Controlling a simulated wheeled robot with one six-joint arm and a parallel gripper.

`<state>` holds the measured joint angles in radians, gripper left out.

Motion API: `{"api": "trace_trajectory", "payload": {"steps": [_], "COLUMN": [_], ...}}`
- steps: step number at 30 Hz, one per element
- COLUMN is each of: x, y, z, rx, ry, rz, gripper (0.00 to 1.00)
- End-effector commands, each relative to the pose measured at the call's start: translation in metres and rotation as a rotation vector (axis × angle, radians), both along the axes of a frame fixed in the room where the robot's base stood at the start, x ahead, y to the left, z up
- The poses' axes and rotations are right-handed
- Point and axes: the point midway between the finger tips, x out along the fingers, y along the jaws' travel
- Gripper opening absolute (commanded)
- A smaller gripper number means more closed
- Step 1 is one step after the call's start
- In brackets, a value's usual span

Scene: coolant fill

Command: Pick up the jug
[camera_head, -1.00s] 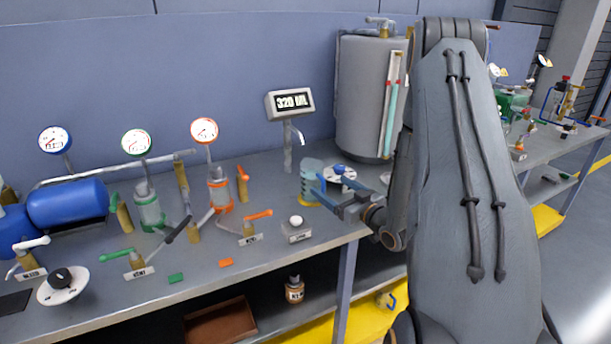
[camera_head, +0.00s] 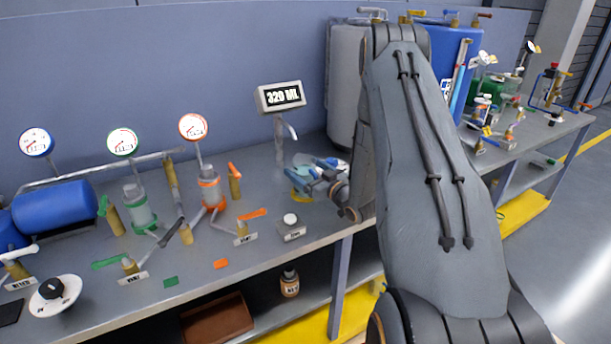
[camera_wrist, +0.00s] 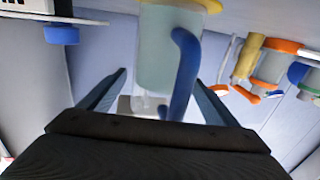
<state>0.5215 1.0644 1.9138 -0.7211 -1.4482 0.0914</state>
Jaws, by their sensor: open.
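The jug is a pale see-through vessel with a blue handle. In the wrist view the jug (camera_wrist: 160,50) appears upside down in the picture, its blue handle (camera_wrist: 184,68) facing me. My gripper (camera_wrist: 162,85) is open, one finger to each side of the jug and handle in the picture. I cannot tell whether they touch. In the head view my gripper (camera_head: 318,172) is at the jug (camera_head: 300,161) and hides much of it. The jug is on a yellow ring (camera_head: 298,194) under the 320 ML display (camera_head: 281,96) and its spout (camera_head: 291,131).
A grey tank (camera_head: 344,85) stands behind my arm, with a blue tank (camera_head: 462,60) to its right. A small labelled box with a white button (camera_head: 291,228) sits front left of the jug. Valves and gauges (camera_head: 193,127) fill the bench to the left.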

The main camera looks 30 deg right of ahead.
Motion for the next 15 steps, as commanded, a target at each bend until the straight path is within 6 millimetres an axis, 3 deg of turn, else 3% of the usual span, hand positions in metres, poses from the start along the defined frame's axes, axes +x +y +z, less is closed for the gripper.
{"api": "trace_trajectory", "payload": {"steps": [7, 15], "x": [0.0012, 0.0011], "y": [-0.0004, -0.0004], "z": [-0.0007, -0.0005], "rx": [0.001, 0.000], "ry": [0.001, 0.001], "rz": [-0.002, -0.001], "gripper": [0.81, 0.36]}}
